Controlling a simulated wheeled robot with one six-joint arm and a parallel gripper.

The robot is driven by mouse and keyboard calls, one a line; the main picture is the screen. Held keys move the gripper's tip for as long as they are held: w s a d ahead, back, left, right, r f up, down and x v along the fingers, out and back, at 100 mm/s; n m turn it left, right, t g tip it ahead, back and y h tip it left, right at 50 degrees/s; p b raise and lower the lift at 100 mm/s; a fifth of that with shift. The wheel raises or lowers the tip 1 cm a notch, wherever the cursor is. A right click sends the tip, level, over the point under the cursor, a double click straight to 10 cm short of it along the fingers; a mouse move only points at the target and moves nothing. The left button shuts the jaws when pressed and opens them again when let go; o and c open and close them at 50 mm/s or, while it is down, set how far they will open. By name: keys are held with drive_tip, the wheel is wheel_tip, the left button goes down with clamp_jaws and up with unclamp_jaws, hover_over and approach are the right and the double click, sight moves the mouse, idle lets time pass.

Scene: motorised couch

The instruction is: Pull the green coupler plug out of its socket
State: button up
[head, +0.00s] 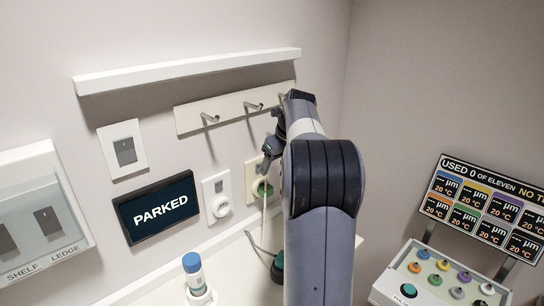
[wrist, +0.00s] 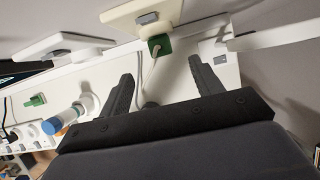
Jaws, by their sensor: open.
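The green coupler plug (head: 262,189) sits in a beige wall socket plate (head: 252,171), and a pale cord hangs from it. In the wrist view the green plug (wrist: 160,45) is seated at the edge of the beige plate (wrist: 145,17), ahead of the fingertips and roughly in line with the gap between them. My gripper (wrist: 162,68) is open and empty, with its two dark fingers apart and not visibly touching the plug. In the head view my arm hides part of the gripper and the right side of the socket plate.
A hook rail (head: 235,107) and a shelf (head: 190,71) are above. A blue-capped bottle (head: 193,270) stands on the ledge below. A "PARKED" screen (head: 157,207) is at left; a button panel (head: 440,282) is at right.

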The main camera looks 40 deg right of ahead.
sight(267, 187)
drive_tip(key=p+x, duration=0.1)
drive_tip(key=x, duration=0.9)
drive_tip(key=shift+f, duration=0.2)
drive_tip(key=shift+c, duration=0.3)
drive_tip(key=c, duration=1)
drive_tip(key=shift+s, duration=0.15)
drive_tip(key=shift+s+d, duration=0.15)
drive_tip(key=shift+s, duration=1.15)
drive_tip(key=shift+s, duration=0.35)
drive_tip(key=shift+r, duration=0.1)
drive_tip(key=p+v, duration=0.5)
drive_tip(key=v, duration=0.2)
drive_tip(key=shift+s+r, duration=0.2)
